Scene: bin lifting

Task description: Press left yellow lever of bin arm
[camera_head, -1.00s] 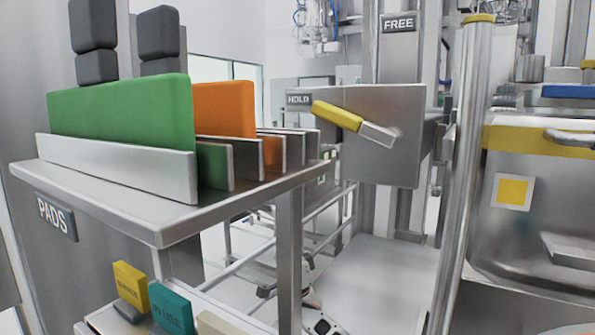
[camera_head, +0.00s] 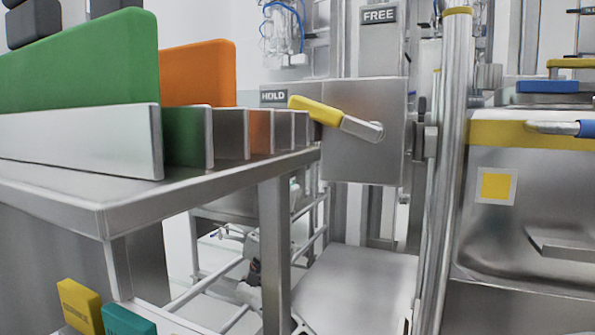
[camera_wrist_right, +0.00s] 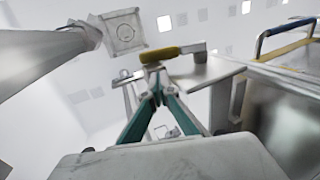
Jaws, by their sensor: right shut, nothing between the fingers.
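The yellow lever (camera_head: 316,110) points up and left on its grey shaft, on the front of a metal box. Its grip lies just right of the HOLD label (camera_head: 273,96), below the FREE label (camera_head: 379,15). In the right wrist view a yellow grip (camera_wrist_right: 160,53) shows just beyond the fingertips of my right gripper (camera_wrist_right: 156,82). The teal fingers are shut with nothing between them. Whether they touch the grip is unclear. My left gripper is not in view.
A metal table with upright dividers (camera_head: 80,140), a green pad (camera_head: 80,70) and an orange pad (camera_head: 198,72) stands at left, near the lever. A metal post (camera_head: 455,150) and a bin with a yellow band (camera_head: 490,133) stand at right.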

